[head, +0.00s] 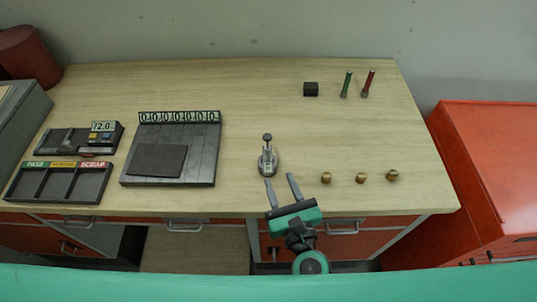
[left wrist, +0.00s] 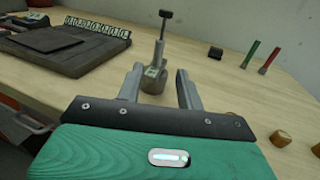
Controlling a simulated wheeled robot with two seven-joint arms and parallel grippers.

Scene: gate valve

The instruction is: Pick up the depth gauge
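The depth gauge (head: 268,162), as I take it, is a small grey upright tool with a round base, a thin stem and a dark knob on top. It stands on the table near the front edge. My left gripper (head: 280,179) is open and empty, its fingers pointing at the gauge from the front, slightly to its right. In the left wrist view the gauge (left wrist: 153,78) shows beyond and partly between the two fingers, its lower part near the left finger. I cannot tell whether they touch. My right gripper is not in view.
Three brass pieces (head: 361,178) stand to the right. A green pin (head: 347,84), a red pin (head: 368,83) and a black block (head: 311,89) are at the back. A dark numbered board (head: 205,160), a sorting tray (head: 90,186) and a display device (head: 75,140) lie left.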

